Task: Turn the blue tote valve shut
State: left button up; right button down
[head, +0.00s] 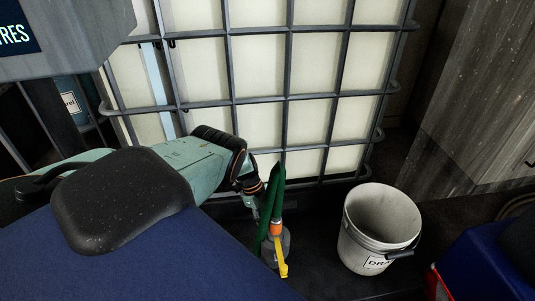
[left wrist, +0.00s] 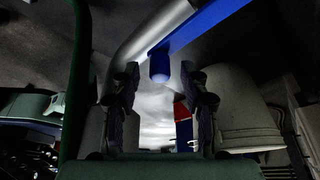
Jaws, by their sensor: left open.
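The caged white tote (head: 255,65) fills the back of the head view. In the left wrist view, a long blue valve handle (left wrist: 205,28) runs from the upper right to a rounded blue end (left wrist: 159,68). My left gripper (left wrist: 160,92) is open, with one finger on each side of that rounded end. Contact between fingers and handle cannot be told. In the head view my left arm reaches in from the left to the tote's lower front, where the gripper (head: 251,193) is partly hidden by a green hose. The blue handle cannot be made out there. My right gripper is not visible.
The green hose (head: 276,185) hangs in front of the tote, near an orange fitting (head: 276,229) and a yellow piece (head: 281,258). A white bucket (head: 366,239) stands on the floor to the right. A grey pipe (left wrist: 148,38) passes behind the handle.

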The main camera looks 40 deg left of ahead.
pick_arm(q)
jog(key=shift+d+f, duration=0.15)
jog(key=shift+f, duration=0.15)
grip_shut()
dwell(0.4)
dwell(0.3)
